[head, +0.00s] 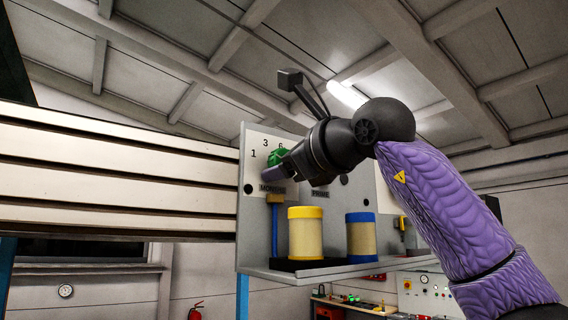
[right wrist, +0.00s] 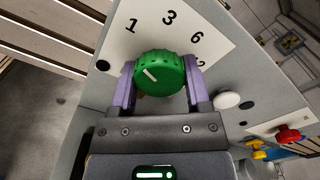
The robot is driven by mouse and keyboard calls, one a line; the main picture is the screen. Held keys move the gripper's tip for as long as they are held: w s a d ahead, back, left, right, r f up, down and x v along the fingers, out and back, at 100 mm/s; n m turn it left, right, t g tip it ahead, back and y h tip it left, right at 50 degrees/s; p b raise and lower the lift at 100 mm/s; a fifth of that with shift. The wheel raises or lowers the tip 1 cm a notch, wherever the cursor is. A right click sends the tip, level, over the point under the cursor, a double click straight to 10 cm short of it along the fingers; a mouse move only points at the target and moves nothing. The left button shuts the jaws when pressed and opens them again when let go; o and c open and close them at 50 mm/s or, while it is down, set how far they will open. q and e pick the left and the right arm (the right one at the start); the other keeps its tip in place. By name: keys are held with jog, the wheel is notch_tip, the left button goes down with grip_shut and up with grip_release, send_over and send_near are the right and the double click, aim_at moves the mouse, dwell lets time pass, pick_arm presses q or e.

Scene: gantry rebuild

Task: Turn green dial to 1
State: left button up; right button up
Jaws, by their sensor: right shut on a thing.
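The green dial (right wrist: 163,76) is mounted on a grey panel beside a white scale with the printed numbers 1, 3 and 6 and another partly hidden one. Its white pointer mark slants to the upper left, toward the side of the scale with the 1. My right gripper (right wrist: 160,84) is shut on the dial, one purple finger on each side. In the head view the dial (head: 279,157) shows above a dark label, partly hidden by my right gripper (head: 285,168). My left gripper is in neither view.
A yellow-topped canister (head: 305,235) and a blue-topped canister (head: 361,236) stand on the panel's shelf below my right arm. A white round knob (right wrist: 227,100) and a red knob (right wrist: 288,134) sit to the right of the dial. Pale horizontal slats (head: 120,170) lie left of the panel.

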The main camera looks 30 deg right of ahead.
jog(key=o, duration=1)
jog(key=shift+o, duration=1.4)
jog(key=shift+s, duration=0.2)
jog(key=shift+w, duration=0.1)
jog(key=s+b, duration=0.4)
jog(key=s, duration=0.6)
jog(key=shift+d, duration=0.35)
